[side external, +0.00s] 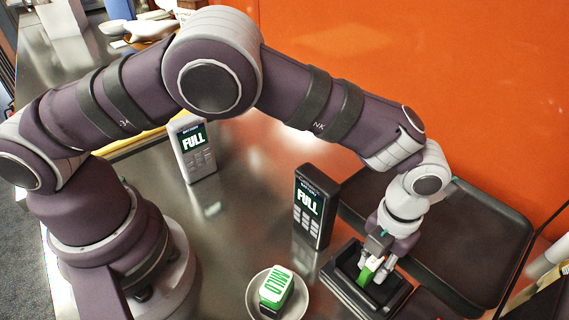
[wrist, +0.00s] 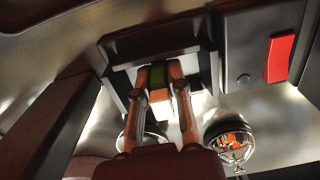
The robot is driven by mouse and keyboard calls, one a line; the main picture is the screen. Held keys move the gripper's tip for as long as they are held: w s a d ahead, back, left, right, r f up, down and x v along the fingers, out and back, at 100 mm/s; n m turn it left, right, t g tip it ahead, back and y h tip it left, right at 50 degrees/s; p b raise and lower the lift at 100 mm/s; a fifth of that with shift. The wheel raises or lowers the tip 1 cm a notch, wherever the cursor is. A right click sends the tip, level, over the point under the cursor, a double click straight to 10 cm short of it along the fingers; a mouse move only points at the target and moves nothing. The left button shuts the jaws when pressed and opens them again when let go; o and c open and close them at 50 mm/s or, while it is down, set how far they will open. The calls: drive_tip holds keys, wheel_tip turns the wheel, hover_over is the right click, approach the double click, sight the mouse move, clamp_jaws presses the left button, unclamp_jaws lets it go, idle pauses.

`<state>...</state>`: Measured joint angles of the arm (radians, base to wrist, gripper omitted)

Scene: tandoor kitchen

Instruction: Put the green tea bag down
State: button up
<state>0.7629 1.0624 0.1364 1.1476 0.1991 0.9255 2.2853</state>
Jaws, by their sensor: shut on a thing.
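The green tea bag (side external: 366,275) shows as a small green piece between the fingertips of my gripper (side external: 372,268) in the side view. My gripper is shut on it, low over a black open-topped box (side external: 342,296). In the wrist view my fingers (wrist: 160,82) close on a dark green piece, the tea bag (wrist: 158,76), with the dark box around and beyond it. The fingers hide part of the bag, and I cannot tell whether its lower end touches the box floor.
A bowl (side external: 303,305) holding a green-and-white block (side external: 276,287) marked MILD stands left of the box. A black device (side external: 316,207) and a white device (side external: 194,150), both reading FULL, stand behind. A large black tray (side external: 470,230) lies at the right, by the orange wall.

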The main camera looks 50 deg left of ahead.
drive_tip(key=shift+f, duration=0.15)
drive_tip(key=o, duration=0.7)
drive_tip(key=shift+o, duration=0.2)
